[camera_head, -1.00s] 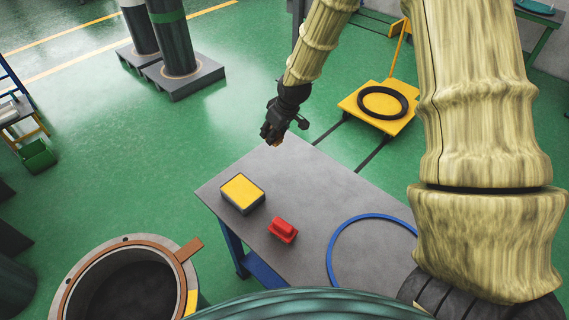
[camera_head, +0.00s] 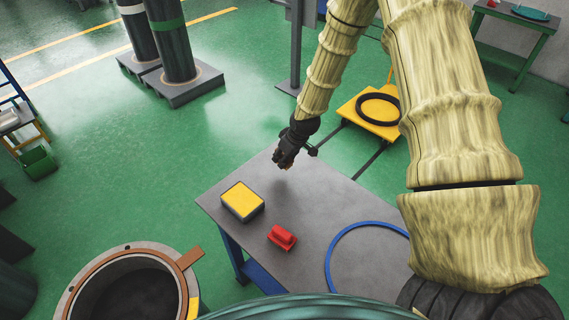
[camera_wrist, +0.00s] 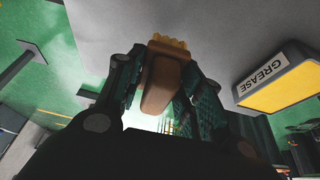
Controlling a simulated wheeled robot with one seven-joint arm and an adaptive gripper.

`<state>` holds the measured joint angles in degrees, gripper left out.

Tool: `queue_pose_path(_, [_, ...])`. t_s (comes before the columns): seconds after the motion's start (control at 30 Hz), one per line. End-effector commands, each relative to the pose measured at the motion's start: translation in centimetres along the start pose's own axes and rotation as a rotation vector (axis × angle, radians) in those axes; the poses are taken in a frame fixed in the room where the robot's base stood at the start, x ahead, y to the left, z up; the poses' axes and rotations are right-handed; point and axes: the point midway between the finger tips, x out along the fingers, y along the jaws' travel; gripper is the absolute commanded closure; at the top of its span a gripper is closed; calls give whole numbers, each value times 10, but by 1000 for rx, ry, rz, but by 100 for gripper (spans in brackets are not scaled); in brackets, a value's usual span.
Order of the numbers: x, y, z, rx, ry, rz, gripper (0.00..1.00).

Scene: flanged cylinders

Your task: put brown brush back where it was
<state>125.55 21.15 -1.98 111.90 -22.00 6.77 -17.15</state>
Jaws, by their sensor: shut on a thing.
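The brown brush (camera_wrist: 162,80) is between the fingers of my gripper (camera_wrist: 165,100) in the wrist view, with its yellowish bristles pointing toward the grey tabletop. In the head view my gripper (camera_head: 285,158) is above the far part of the grey table (camera_head: 335,195), and the brush is mostly hidden there. My gripper is shut on the brush and holds it apart from the tabletop, with a faint shadow below.
A yellow-topped grease box (camera_head: 242,200) and a red block-like object (camera_head: 282,238) stand on the table. A blue ring (camera_head: 329,258) lies at its right. A flanged cylinder (camera_head: 75,292) with a brown gasket stands at lower left. The table's middle is clear.

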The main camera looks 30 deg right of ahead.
Motion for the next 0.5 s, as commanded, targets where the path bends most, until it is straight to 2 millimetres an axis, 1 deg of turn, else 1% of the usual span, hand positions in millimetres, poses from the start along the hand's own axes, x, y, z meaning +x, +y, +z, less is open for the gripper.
queue_pose_path(0.13, [8, 0, 4, 0, -1, 0, 100])
queue_pose_path(0.4, [32, -1, 14, 0, -1, 0, 100])
queue_pose_path(0.5, [37, -1, 15, 0, 0, 0, 100])
